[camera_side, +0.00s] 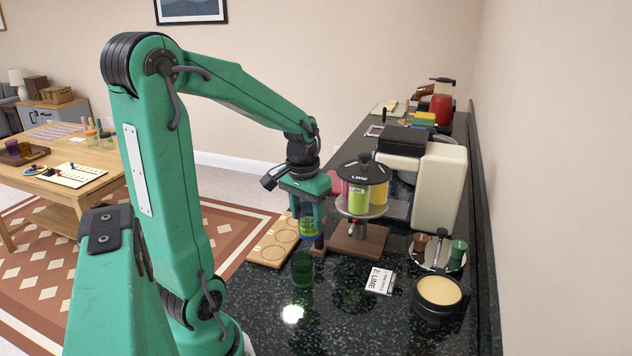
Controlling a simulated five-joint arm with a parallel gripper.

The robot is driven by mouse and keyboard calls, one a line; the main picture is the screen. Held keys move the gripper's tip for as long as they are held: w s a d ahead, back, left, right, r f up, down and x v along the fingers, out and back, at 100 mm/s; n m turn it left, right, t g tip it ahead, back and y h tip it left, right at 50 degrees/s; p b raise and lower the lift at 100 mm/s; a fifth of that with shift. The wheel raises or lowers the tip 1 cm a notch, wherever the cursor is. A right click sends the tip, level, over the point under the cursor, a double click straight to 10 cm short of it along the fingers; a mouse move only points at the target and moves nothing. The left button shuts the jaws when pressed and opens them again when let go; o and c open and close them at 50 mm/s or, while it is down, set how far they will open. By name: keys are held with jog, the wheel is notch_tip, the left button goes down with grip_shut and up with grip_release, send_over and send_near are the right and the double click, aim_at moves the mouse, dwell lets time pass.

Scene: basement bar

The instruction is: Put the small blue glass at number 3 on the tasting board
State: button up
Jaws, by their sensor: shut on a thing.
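My gripper (312,238) points down over the dark counter, shut on a small glass (308,226). The glass looks blue near its lower edge and yellow-green above; the fingers hide part of it. It is held upright, in front of the dispenser. The tasting board (262,256) is a pale wooden strip with ringed places, lying on the counter just left of and behind my gripper. My gripper covers part of its right side, and I cannot read its numbers. A green glass-like shape (302,268) shows on the counter below my gripper.
A dispenser with coloured canisters (362,190) stands on a wooden base (362,242) close right of my gripper.

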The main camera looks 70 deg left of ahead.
jog(key=shift+s+a+f+n, duration=0.1)
jog(key=shift+s+n, duration=0.15)
jog(key=shift+s, duration=0.1)
jog(key=shift+s+a+f+n, duration=0.1)
jog(key=shift+s+n, duration=0.15)
jog(key=shift+s, duration=0.1)
send_over(271, 254)
notch_tip(271, 254, down, 7)
jog(key=shift+f, duration=0.1)
jog(key=shift+w+f, duration=0.1)
jog(key=shift+f, duration=1.75)
jog(key=shift+f, duration=0.1)
jog(key=o, duration=1.2)
jog(key=shift+c, duration=0.2)
